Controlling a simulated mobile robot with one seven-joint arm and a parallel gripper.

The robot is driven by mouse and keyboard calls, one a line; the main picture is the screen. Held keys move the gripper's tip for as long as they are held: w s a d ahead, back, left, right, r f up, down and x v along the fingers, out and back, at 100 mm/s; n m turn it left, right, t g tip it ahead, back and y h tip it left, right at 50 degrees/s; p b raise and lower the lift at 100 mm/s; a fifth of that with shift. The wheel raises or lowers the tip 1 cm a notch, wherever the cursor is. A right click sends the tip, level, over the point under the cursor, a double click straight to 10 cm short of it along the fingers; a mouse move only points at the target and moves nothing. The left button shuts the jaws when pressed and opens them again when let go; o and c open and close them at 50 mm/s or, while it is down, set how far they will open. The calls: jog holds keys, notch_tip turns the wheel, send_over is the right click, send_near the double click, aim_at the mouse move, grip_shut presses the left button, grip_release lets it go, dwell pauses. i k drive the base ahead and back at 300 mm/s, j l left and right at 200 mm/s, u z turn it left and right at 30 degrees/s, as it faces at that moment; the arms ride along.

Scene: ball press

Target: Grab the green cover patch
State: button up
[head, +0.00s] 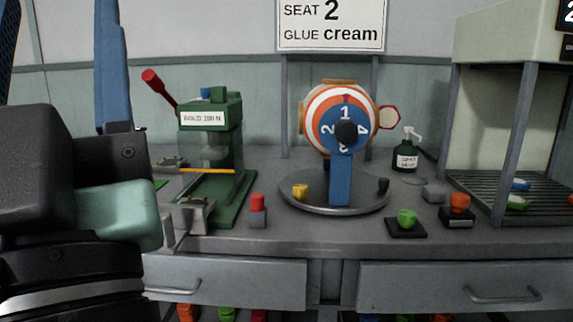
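A small green piece (407,216) sits on a black square pad at the front of the bench, right of the round stand. I cannot tell for certain which one is the cover patch. Dark and teal parts of my own arm fill the left side of the head view. I cannot make out gripper fingertips there, and nothing held is visible.
A striped ball with a numbered dial stands on a round metal plate (335,204). A green press (211,130) with a red-tipped lever is to its left. A red piece (258,202), an orange piece (460,202) and a pump bottle (404,156) stand nearby. Drawers line the front.

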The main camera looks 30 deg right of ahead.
aim_at(514, 202)
jog(key=z, duration=1.9)
